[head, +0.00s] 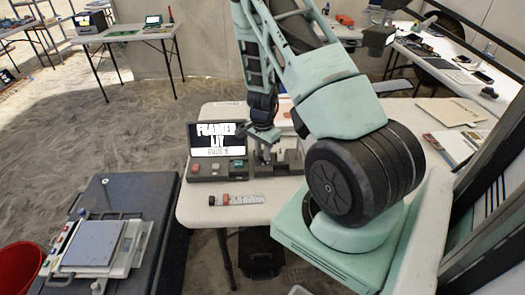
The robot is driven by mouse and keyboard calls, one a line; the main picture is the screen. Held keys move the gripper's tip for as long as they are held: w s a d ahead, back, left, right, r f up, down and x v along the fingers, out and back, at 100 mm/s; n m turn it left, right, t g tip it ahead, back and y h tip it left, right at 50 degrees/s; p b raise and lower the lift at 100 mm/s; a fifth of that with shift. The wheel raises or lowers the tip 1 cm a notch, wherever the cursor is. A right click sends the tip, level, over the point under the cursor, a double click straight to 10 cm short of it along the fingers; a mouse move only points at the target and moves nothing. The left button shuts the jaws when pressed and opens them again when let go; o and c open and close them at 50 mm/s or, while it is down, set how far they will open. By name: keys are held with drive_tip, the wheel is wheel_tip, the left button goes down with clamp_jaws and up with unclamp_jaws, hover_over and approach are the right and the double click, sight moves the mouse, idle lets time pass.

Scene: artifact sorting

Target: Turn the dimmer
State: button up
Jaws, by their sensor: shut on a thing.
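A dark control box (228,176) stands on the white table, with a lit screen (217,139) at its back. My gripper (265,157) points down at the right part of the box, shut on what appears to be the dimmer. The jaws and most of the dimmer are too small and covered to see clearly, so its angle cannot be told.
A clear tube with a red cap (243,199) lies on the white table (205,213) in front of the box. A black case with a flat grey device (95,243) stands at the left, beside a red bucket (18,268).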

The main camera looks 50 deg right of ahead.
idle(0.3)
drive_tip(key=o, duration=1)
wheel_tip(320, 180, up, 18)
drive_tip(key=p, duration=0.1)
drive_tip(key=shift+f, duration=0.25)
